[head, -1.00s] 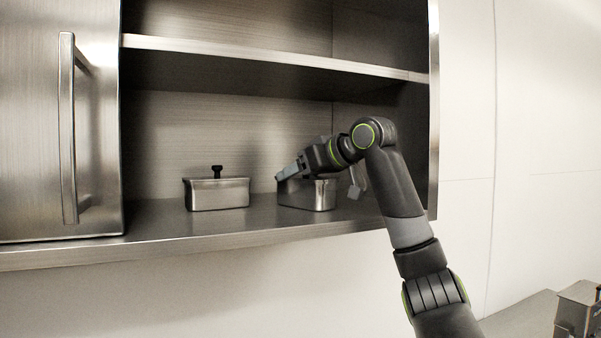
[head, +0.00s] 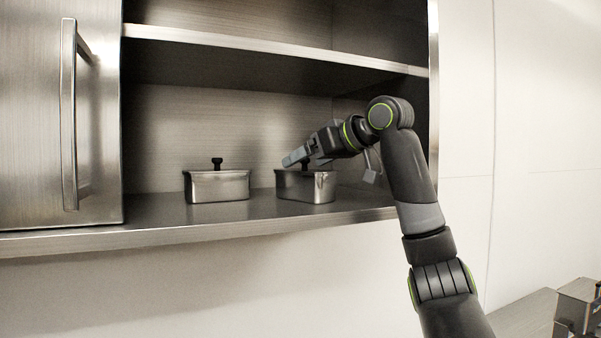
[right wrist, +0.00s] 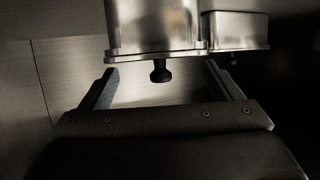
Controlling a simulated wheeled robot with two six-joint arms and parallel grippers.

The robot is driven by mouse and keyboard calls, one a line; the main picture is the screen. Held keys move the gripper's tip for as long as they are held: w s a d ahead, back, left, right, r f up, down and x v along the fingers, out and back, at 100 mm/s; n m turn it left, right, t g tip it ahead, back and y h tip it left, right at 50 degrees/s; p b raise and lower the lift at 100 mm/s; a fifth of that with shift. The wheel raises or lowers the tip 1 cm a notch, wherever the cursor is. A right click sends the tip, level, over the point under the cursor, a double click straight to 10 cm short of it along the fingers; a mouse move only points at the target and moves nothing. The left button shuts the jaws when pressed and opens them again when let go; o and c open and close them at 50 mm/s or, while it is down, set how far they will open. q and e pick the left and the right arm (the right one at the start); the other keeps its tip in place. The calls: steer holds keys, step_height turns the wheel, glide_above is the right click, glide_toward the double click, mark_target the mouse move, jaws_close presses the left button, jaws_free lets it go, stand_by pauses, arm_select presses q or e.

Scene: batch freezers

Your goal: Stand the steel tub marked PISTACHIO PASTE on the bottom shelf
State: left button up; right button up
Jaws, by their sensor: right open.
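Two lidded steel tubs stand upright and apart on the bottom shelf (head: 160,222). No marking can be read on either, so I cannot tell which is PISTACHIO PASTE. The right tub (head: 305,188) has a black knob, partly behind my right gripper (head: 328,171). The gripper is open just above that tub's lid, its fingers apart and not closed on it. In the right wrist view the nearer tub (right wrist: 153,28) and its knob lie between the open fingers, empty of any grip. The left tub (head: 217,186) has a black knob too. My left gripper is out of view.
A steel door (head: 45,120) with a bar handle is at the left. An upper shelf (head: 270,52) runs above the tubs, and the cabinet's right side wall is close to my right arm. A steel box (head: 577,305) stands at the lower right.

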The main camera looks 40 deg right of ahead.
steer(key=b+v, duration=0.2)
steer(key=v, duration=0.6)
steer(key=shift+s, duration=0.3)
